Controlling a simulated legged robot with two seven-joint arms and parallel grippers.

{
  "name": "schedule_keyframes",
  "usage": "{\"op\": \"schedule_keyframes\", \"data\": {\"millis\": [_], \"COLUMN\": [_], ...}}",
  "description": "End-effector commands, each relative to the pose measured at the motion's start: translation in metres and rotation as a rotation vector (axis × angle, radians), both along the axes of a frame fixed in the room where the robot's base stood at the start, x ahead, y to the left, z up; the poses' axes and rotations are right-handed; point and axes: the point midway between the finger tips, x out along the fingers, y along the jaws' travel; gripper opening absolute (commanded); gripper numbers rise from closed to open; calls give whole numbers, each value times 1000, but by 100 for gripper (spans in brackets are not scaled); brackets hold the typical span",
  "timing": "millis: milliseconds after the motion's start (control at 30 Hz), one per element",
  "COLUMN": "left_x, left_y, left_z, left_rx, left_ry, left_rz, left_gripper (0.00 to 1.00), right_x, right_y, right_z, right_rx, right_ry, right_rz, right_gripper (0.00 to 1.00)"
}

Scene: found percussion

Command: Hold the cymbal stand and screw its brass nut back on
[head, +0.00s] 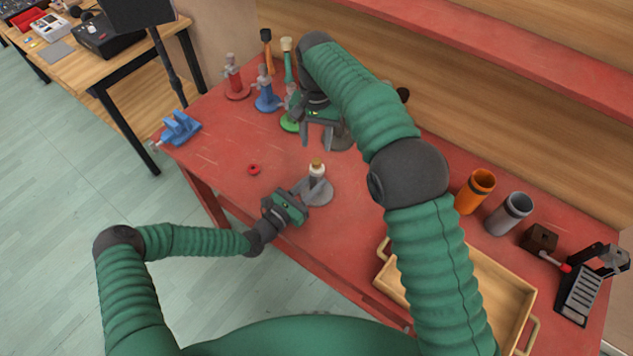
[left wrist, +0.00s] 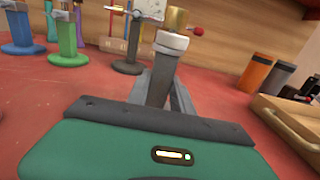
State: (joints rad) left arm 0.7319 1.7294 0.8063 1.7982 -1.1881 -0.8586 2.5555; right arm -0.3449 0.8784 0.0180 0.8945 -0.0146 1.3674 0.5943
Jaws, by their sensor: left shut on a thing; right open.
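The cymbal stand (head: 318,190) is a grey post on a round base near the table's front edge. A white collar (head: 316,172) and a brass piece (head: 316,162), apparently the nut, sit at its top. In the left wrist view the brass piece (left wrist: 177,19) rests above the white collar (left wrist: 171,41); its seating on the thread cannot be told. My left gripper (head: 304,189) is shut on the stand's post (left wrist: 160,80), low down, from the front left. My right gripper (head: 317,143) is open and empty, fingers down, behind the stand and above the table.
Red, blue and green stands (head: 265,97) line the back left, with a dark grey one behind my right gripper. A blue vise (head: 180,128) is at the left corner. A red ring (head: 253,169) lies left of the stand. Cups (head: 474,191) and a wooden tray (head: 519,292) are right.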

Motion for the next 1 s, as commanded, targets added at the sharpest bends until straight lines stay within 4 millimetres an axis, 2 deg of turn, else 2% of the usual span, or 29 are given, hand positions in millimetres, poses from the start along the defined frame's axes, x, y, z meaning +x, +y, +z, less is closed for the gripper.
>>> {"op": "schedule_keyframes", "data": {"millis": [67,1000], "left_x": [0,0], "left_y": [-1,0], "left_z": [0,0], "left_rx": [1,0], "left_ry": [1,0], "left_rz": [0,0], "left_gripper": [0,0], "right_x": [0,0], "right_y": [-1,-1], "right_z": [0,0], "right_rx": [1,0], "right_ry": [0,0], "right_rz": [-1,-1], "right_gripper": [41,41]}}
